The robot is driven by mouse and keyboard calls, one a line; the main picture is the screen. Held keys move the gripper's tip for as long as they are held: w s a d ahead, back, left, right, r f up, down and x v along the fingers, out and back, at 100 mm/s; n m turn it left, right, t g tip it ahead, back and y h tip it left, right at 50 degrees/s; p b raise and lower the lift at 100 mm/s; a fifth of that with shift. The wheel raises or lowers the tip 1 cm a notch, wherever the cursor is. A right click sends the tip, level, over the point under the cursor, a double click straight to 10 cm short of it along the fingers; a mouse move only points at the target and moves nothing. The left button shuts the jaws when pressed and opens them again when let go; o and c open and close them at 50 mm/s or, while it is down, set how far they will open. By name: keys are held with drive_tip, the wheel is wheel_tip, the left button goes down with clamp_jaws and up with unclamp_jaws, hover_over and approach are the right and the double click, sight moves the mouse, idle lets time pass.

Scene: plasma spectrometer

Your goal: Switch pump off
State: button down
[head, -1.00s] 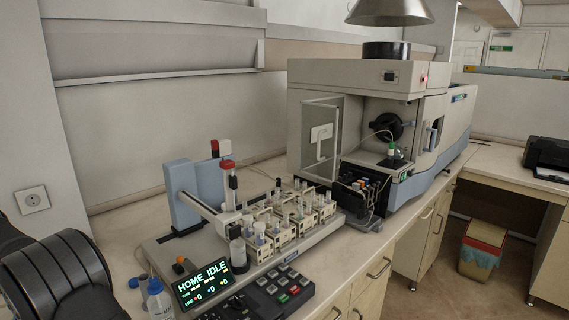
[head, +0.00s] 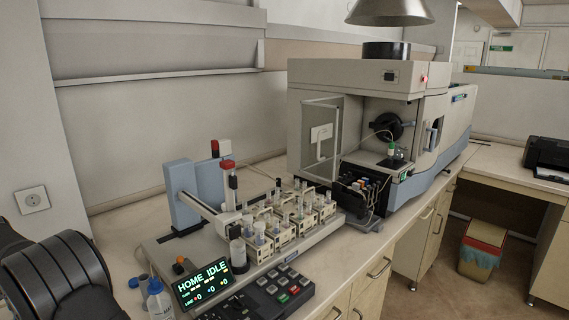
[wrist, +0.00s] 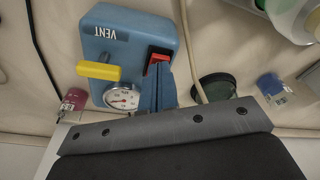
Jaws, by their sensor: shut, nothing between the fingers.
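A blue box (wrist: 112,45) marked VENT shows in the wrist view. It carries a yellow lever (wrist: 98,71), a round dial gauge (wrist: 122,97) and a red switch (wrist: 159,56) in a dark frame at its right side. My gripper (wrist: 158,68) is shut and empty, its blue-grey fingertips right at the red switch. The fingertips cover the switch's lower part. I cannot tell whether they touch it or which way the switch is set. The blue box and my gripper do not show in the head view.
Beside the box are a beige tube (wrist: 191,50), a dark green round vessel (wrist: 214,88), a blue-capped bottle (wrist: 271,86) and a red-capped bottle (wrist: 74,99). In the head view, the autosampler (head: 182,190), a keypad (head: 268,291) and the spectrometer (head: 335,75) stand on the bench.

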drive_tip(key=shift+f, duration=0.2)
drive_tip(key=shift+r, duration=3.55)
drive_tip(key=shift+f, duration=0.15)
wheel_tip(320, 180, down, 7)
drive_tip(key=shift+r, duration=0.1)
drive_tip(key=shift+r, duration=0.1)
wheel_tip(320, 180, up, 12)
drive_tip(key=s+n+t+h, duration=0.1)
drive_tip(key=s+n, duration=0.1)
drive_tip(key=n, duration=0.4)
drive_tip(key=shift+s+a, duration=0.2)
drive_tip(key=shift+a, duration=0.05)
